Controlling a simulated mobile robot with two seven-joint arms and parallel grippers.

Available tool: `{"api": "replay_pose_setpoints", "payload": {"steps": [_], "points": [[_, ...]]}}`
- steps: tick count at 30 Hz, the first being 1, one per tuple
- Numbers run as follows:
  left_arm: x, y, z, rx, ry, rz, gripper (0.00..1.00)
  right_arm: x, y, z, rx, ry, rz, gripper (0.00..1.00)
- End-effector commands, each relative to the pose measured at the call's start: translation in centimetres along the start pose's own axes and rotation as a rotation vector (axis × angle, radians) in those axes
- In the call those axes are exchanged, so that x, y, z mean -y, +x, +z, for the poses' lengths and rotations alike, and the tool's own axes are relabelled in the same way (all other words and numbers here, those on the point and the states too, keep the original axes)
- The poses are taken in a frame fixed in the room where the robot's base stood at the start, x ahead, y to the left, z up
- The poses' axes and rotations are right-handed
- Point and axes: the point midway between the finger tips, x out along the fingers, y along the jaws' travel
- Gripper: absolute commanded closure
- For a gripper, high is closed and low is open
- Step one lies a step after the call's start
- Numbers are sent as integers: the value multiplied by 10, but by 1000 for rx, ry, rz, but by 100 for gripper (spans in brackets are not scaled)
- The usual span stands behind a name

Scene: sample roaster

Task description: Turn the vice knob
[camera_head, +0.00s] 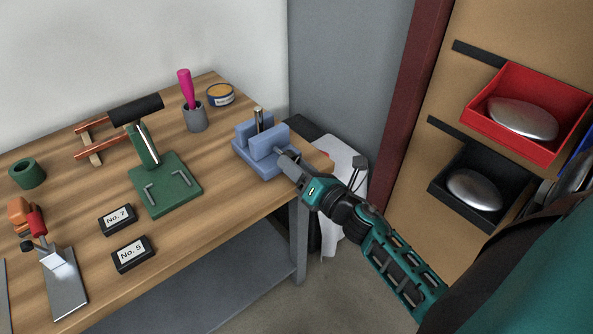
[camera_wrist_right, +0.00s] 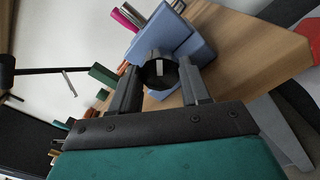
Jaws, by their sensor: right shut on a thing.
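The blue vice (camera_head: 250,157) stands at the right end of the wooden bench, with a metal piece (camera_head: 259,119) upright between its jaws. It also shows in the right wrist view (camera_wrist_right: 165,36). The dark round vice knob (camera_wrist_right: 160,73) has a pale mark and faces the right wrist camera. My right gripper (camera_head: 284,157) reaches the front of the vice from the lower right. In the wrist view its fingers stand on both sides of the knob, shut on it. In the head view the gripper hides the knob. My left gripper is not in view.
On the bench (camera_head: 95,285) stand a green stand (camera_head: 165,188), two black number blocks (camera_head: 133,254), a grey cup (camera_head: 196,118) with a pink-handled tool and a tin (camera_head: 220,95). Red (camera_head: 545,80) and black (camera_head: 440,187) bins hang on the right panel.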

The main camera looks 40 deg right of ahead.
Motion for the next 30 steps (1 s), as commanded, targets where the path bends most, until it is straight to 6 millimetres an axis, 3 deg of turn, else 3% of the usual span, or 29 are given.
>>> {"api": "replay_pose_setpoints", "payload": {"steps": [12, 30], "points": [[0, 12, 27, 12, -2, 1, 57, 1, 0, -2, -1, -396, 2, 84], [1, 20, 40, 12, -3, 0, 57, 1, 0, -1, -2, -787, 2, 84]]}}
